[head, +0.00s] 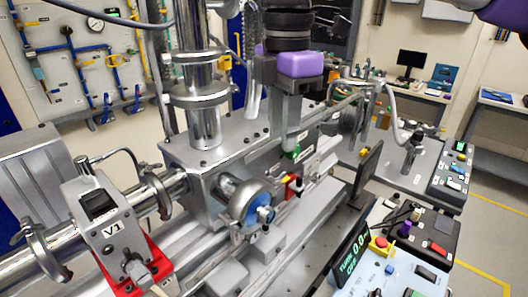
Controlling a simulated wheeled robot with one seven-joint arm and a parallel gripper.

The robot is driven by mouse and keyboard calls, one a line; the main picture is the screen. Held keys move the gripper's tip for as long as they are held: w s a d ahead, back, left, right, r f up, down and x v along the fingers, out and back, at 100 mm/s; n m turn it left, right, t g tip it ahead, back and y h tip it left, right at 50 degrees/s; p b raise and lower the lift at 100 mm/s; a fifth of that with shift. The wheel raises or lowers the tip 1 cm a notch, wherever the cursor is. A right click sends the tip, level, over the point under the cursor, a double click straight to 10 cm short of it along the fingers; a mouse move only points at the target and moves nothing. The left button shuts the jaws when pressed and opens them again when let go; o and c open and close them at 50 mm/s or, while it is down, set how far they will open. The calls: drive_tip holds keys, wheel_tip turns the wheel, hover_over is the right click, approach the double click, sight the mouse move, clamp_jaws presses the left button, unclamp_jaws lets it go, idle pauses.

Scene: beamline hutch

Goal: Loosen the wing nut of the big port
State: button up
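A round silver port (240,199) with a clamp ring sits on the front face of the steel chamber, at the middle of the head view. My gripper (291,148), with a purple body and grey fingers, points down above and to the right of the port, apart from the blue part. Its fingers overlap in this view, so the gap between them is hidden.
A red fitting (293,187) sits just right of the port. A valve marked V1 (113,227) with a red bracket stands at the lower left. Vertical steel pipework (203,125) rises from the chamber.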

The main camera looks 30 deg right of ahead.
sight(277, 179)
drive_tip(key=shift+w, duration=0.25)
drive_tip(key=shift+f, duration=0.25)
drive_tip(key=shift+f+p, duration=0.9)
drive_tip(key=shift+f, duration=2.7)
clamp_jaws()
